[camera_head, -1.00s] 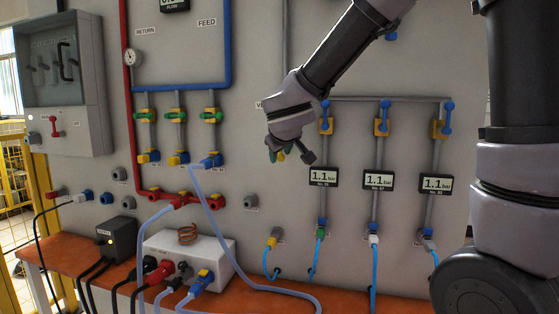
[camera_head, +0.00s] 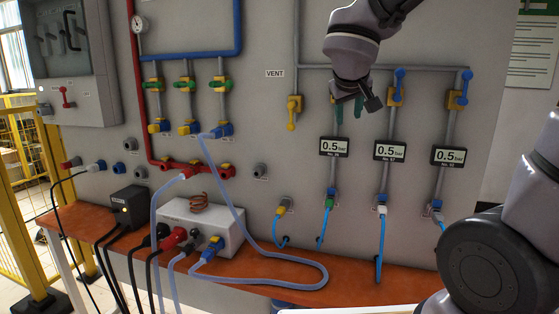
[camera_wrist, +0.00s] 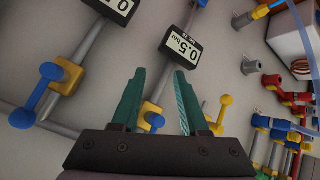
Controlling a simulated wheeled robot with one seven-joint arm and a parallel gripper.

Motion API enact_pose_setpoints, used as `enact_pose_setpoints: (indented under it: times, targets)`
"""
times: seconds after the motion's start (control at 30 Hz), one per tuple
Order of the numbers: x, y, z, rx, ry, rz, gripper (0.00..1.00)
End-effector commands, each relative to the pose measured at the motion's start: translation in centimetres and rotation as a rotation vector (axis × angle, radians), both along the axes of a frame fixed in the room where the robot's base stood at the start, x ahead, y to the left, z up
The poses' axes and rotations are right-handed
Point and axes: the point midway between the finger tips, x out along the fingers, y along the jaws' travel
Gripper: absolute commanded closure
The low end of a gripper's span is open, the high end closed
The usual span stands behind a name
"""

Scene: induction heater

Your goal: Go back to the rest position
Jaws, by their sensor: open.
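My gripper (camera_head: 348,112) hangs in front of the upright panel, above the leftmost pressure gauge (camera_head: 334,147). Its two green fingers also show in the wrist view (camera_wrist: 158,88); they are spread apart with nothing gripped. Behind them in that view is a yellow and blue valve (camera_wrist: 150,117), which seems apart from the fingers. A yellow vent valve (camera_head: 292,113) is just left of my gripper, handle pointing down. The gauges read 0.5 bar.
Two blue-handled valves (camera_head: 397,87) (camera_head: 461,88) stand to the right. Red and blue pipes (camera_head: 238,35) run at left. Below, an orange shelf (camera_head: 300,262) carries a white box (camera_head: 190,215) with a copper coil and loose hoses. The panel between pipes and vent valve is clear.

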Motion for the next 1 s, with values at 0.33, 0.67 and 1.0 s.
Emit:
enact_pose_setpoints:
  times: [0.33,0.67,1.0]
  targets:
    - [-10.7,-8.6,0.3,0.472,0.195,-0.314,0.56]
    - [-13.7,-7.4,1.9,0.740,0.186,-0.294,0.56]
    - [-13.6,-7.3,1.9,0.742,0.186,-0.290,0.56]
